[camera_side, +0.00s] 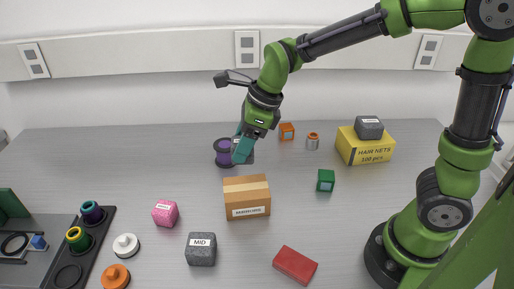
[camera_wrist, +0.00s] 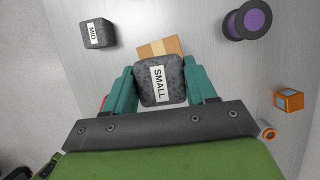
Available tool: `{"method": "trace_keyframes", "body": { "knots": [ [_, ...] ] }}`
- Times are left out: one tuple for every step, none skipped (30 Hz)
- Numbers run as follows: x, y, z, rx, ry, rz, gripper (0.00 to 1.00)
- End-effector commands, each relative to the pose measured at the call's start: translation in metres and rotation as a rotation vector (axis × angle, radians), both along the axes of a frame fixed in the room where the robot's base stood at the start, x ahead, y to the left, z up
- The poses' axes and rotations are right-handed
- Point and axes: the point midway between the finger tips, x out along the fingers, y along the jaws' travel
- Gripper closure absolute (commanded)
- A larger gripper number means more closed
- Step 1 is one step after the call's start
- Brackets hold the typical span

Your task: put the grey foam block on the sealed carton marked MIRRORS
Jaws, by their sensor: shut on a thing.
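My gripper (camera_wrist: 160,88) is shut on a grey foam block labelled SMALL (camera_wrist: 160,75), with a teal finger on each side. In the side view my gripper (camera_side: 243,150) hangs above the table, behind the sealed carton and in front of the purple spool; its fingers hide most of the block. The brown carton with a tan tape strip (camera_side: 247,190) stands on the table; its small front label is hard to read but looks like MIRRORS. In the wrist view the carton (camera_wrist: 160,46) shows beyond the block, partly covered by it. The carton's top is bare.
Another grey block, MID (camera_side: 201,250), stands front left of the carton; a third (camera_side: 369,127) sits on the yellow HAIR NETS box (camera_side: 365,150). A purple spool (camera_side: 222,152), green cube (camera_side: 325,180), pink block (camera_side: 165,213) and red block (camera_side: 295,265) stand around.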

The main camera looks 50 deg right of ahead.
Motion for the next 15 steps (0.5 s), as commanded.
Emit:
{"method": "trace_keyframes", "body": {
  "knots": [
    [-0.004, -0.001, -0.006, -0.001, 0.002, 0.004, 0.72],
    [-0.005, -0.002, -0.01, -0.001, 0.003, 0.008, 0.72],
    [-0.006, -0.002, -0.016, -0.001, 0.005, 0.011, 0.72],
    [-0.005, -0.002, -0.02, -0.001, 0.004, 0.016, 0.72],
    [-0.005, -0.002, -0.025, 0.0, 0.006, 0.017, 0.72],
    [-0.005, -0.002, -0.032, -0.001, 0.006, 0.018, 0.72],
    [-0.005, -0.002, -0.036, -0.002, 0.005, 0.018, 0.72],
    [-0.005, -0.002, -0.039, -0.001, 0.004, 0.018, 0.72],
    [-0.005, -0.002, -0.043, 0.0, 0.004, 0.017, 0.72],
    [-0.005, -0.002, -0.046, -0.001, 0.004, 0.018, 0.72],
    [-0.005, -0.002, -0.049, 0.0, 0.004, 0.017, 0.72],
    [-0.005, -0.002, -0.053, 0.0, 0.004, 0.017, 0.72],
    [-0.005, -0.002, -0.057, -0.002, 0.004, 0.017, 0.72],
    [-0.005, -0.002, -0.062, -0.001, 0.006, 0.015, 0.72],
    [-0.005, -0.002, -0.069, -0.001, 0.006, 0.016, 0.72]
  ]
}}
